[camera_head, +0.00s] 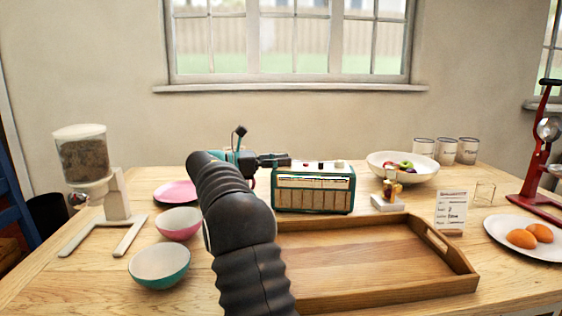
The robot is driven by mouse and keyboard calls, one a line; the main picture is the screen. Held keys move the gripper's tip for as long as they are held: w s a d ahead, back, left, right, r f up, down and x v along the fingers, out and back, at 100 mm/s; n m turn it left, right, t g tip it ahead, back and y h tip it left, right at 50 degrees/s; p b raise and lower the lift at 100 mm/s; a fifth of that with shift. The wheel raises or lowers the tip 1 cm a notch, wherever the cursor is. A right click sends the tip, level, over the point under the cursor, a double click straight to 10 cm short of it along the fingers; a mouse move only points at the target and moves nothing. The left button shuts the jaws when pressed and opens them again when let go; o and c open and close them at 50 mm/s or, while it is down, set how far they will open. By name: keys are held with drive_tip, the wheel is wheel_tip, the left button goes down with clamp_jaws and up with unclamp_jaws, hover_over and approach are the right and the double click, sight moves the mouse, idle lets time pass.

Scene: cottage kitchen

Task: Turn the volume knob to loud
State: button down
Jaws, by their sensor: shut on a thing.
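A teal and cream radio (313,188) stands on the table behind the wooden tray. Small knobs show along its top, among them a red one (306,165) and a pale one (340,164) at the right. My gripper (286,160) reaches in from the left, level with the radio's top, at its left end. Its fingers are shut on a knob there, which they mostly hide. I cannot read any knob markings or the knob's angle from here.
A wooden tray (450,283) lies in front of the radio. Bowls (160,268) and a cereal dispenser (88,165) are on the left. A fruit bowl (390,172), a small card (450,210) and a plate with orange-brown items (500,243) are on the right.

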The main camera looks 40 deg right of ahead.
drive_tip(key=c, duration=0.9)
unclamp_jaws()
drive_tip(key=v, duration=1.2)
drive_tip(key=shift+s+d, duration=0.1)
